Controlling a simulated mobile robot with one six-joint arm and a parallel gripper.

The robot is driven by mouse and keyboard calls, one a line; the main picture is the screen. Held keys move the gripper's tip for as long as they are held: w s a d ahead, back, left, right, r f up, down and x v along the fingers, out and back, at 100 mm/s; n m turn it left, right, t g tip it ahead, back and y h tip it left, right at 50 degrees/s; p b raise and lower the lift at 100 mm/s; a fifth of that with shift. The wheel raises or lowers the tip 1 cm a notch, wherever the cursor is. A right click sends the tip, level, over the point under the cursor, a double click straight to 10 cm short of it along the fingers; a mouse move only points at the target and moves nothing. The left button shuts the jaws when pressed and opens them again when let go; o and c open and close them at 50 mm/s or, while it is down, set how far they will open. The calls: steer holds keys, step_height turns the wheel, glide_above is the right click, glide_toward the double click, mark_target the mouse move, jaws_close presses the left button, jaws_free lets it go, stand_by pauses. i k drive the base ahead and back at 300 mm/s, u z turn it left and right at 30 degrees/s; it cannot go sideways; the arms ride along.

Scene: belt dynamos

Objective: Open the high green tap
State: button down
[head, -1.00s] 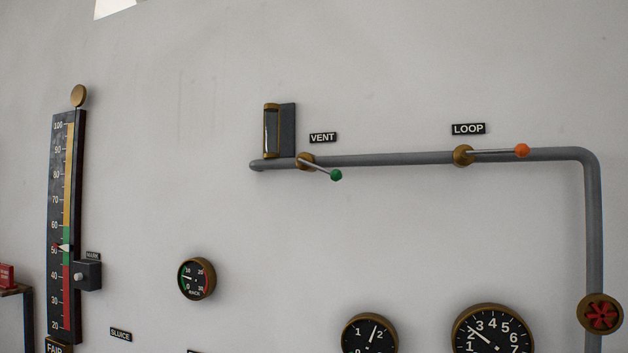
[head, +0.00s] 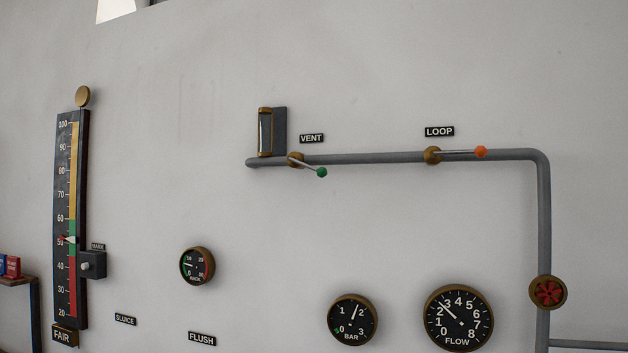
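The green tap is a lever with a green knob (head: 321,172) on a brass valve body (head: 296,160), high on the grey pipe under the VENT label (head: 311,138). Its thin rod points to the right and slants downward, out of line with the pipe. A second lever with an orange knob (head: 480,151) sits further right under the LOOP label (head: 439,131); its rod lies nearly along the pipe. My gripper is not in view.
The grey pipe (head: 375,158) bends down at the right past a red wheel (head: 548,292). Below hang the BAR gauge (head: 352,318), the FLOW gauge (head: 458,317) and a smaller gauge (head: 197,266). A tall scale (head: 68,215) stands at the left.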

mark_target(322, 171)
steer(key=u, duration=0.05)
steer(key=i, duration=1)
steer(key=z, duration=0.05)
